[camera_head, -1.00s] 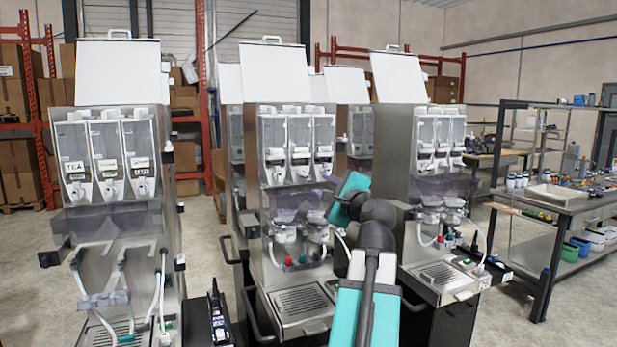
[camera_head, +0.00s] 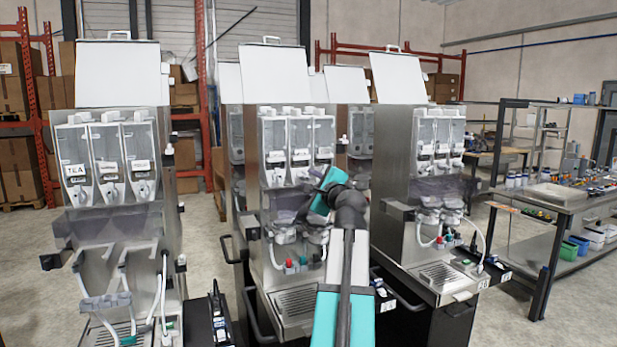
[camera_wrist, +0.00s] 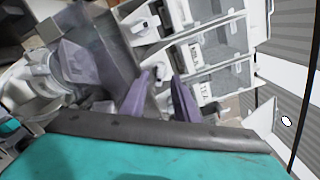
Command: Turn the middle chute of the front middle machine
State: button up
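The front middle machine (camera_head: 252,170) stands in the centre of the head view, with three clear canisters in a row and a white chute below each. The middle chute (camera_head: 299,180) shows under the middle canister. My gripper (camera_head: 318,176) is in front of the machine, near the right-hand chute. In the wrist view my gripper (camera_wrist: 162,82) shows two purple fingers apart, with nothing clearly held between them. White chutes (camera_wrist: 145,25) and labelled canisters lie just beyond the fingertips. Contact with a chute cannot be told.
A similar machine (camera_head: 110,228) stands at the left and another (camera_head: 390,150) at the right. Below the canisters is a smoky clear shield, with mixing bowls (camera_head: 286,237) and a drip tray (camera_head: 298,301). A workbench (camera_head: 548,196) stands at the far right.

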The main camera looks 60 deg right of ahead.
aim_at(305, 177)
jog(key=shift+x, duration=1.6)
